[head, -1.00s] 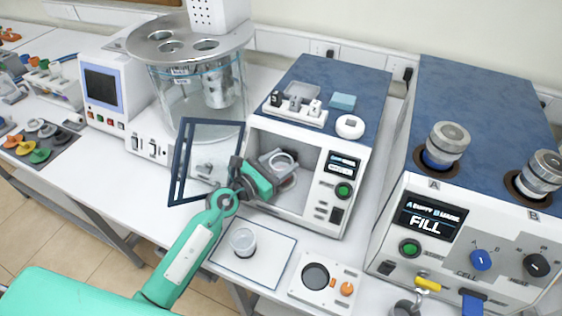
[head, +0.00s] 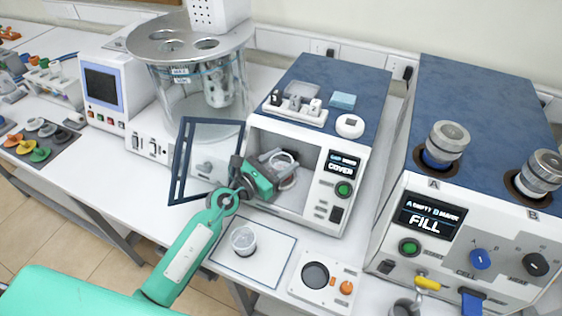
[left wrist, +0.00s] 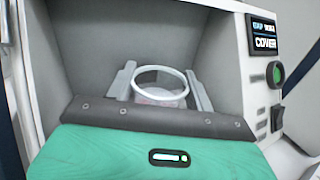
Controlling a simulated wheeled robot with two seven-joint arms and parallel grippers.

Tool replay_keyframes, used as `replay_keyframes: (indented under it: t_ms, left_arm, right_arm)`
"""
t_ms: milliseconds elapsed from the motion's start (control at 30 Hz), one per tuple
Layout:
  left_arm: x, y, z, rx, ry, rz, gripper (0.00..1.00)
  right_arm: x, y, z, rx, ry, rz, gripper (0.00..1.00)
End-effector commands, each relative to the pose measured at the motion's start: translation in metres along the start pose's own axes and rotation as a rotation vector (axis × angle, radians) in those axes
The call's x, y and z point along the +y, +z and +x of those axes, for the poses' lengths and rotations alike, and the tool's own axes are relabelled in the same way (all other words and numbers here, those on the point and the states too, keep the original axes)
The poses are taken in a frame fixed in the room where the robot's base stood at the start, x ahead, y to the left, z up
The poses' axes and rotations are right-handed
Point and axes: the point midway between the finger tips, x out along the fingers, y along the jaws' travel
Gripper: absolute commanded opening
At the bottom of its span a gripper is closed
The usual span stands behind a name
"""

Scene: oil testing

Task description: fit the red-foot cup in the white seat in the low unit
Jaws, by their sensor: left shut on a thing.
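The low unit (head: 268,126) is a white box with a blue top and an open front chamber. My left gripper (head: 281,162) reaches into the chamber and is shut on a clear cup with a pale rim (left wrist: 160,74). In the left wrist view, the two grey fingers (left wrist: 160,90) stand on either side of this cup. The cup looks upright, and a pinkish tint shows low inside it, matching a red foot. Its base and the white seat are hidden behind my gripper, so I cannot tell whether they touch.
The unit's framed door (head: 181,160) stands open at the left of the chamber. Another clear cup (head: 243,241) stands on a white mat (head: 272,262) in front. A small panel with an orange knob (head: 347,288) is to its right. The unit's display (head: 342,165) reads "COVER".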

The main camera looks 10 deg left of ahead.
Motion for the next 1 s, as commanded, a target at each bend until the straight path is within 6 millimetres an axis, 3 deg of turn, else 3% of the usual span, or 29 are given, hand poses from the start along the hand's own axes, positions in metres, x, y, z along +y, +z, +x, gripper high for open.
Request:
replay_keyframes:
  t_ms: [700, 733, 833, 1000]
  left_arm:
    - [0.000, -0.014, 0.000, -0.001, 0.001, 0.001, 0.28]
    - [0.000, -0.014, 0.000, -0.001, 0.000, 0.001, 0.57]
    - [0.000, -0.014, 0.000, -0.001, 0.000, 0.001, 0.76]
    - [0.000, -0.014, 0.000, 0.000, 0.000, 0.000, 0.78]
  right_arm:
    - [0.004, 0.002, 0.011, -0.001, 0.005, -0.001, 0.36]
    - [0.004, 0.002, 0.011, -0.001, 0.005, -0.001, 0.36]
    - [0.004, 0.002, 0.011, -0.001, 0.005, -0.001, 0.36]
    - [0.004, 0.002, 0.011, 0.000, 0.005, -0.001, 0.36]
